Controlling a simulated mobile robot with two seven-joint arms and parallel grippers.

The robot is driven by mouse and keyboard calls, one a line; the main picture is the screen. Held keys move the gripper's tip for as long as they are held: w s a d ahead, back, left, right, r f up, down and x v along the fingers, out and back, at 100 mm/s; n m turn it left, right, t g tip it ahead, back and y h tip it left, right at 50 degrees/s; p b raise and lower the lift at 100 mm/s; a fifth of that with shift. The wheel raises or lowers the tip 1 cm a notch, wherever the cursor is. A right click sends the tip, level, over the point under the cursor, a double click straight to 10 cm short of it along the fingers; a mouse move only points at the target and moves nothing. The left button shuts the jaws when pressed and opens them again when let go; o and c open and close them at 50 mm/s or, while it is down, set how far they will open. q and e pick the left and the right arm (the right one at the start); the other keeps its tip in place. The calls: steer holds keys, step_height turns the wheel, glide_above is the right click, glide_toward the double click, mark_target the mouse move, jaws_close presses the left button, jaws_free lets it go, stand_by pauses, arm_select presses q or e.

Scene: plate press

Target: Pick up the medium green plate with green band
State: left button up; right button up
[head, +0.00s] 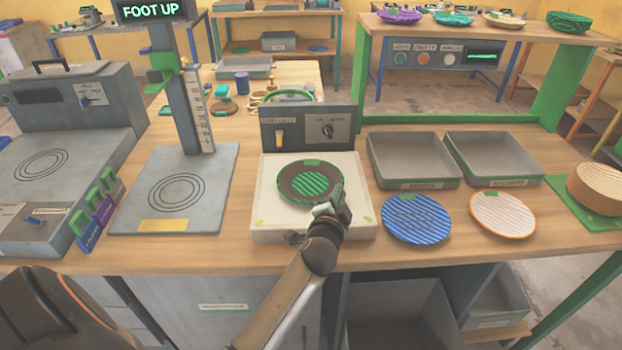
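A round plate (298,190) with a green rim, a dark brown band and green stripes in its middle lies on the white top of a light box (275,222). My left gripper (331,204) is at the plate's front right rim and covers a little of it. It appears to touch or nearly touch the rim. Its fingers are small and partly hidden by its own body, so I cannot tell whether they are open or shut on the rim. My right gripper is not in view.
Right of the box lie a blue striped plate (416,219) and an orange striped plate (502,214). Two grey trays (412,185) stand behind them. A grey control panel (308,128) rises behind the box. A tall gauge stand (180,110) is to the left.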

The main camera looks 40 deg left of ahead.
arm_select(q)
steer(key=shift+w+a+f, duration=0.1)
steer(key=shift+w, duration=0.25)
steer(key=shift+s, duration=0.1)
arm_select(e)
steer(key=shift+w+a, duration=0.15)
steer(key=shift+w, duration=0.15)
arm_select(q)
jaws_close()
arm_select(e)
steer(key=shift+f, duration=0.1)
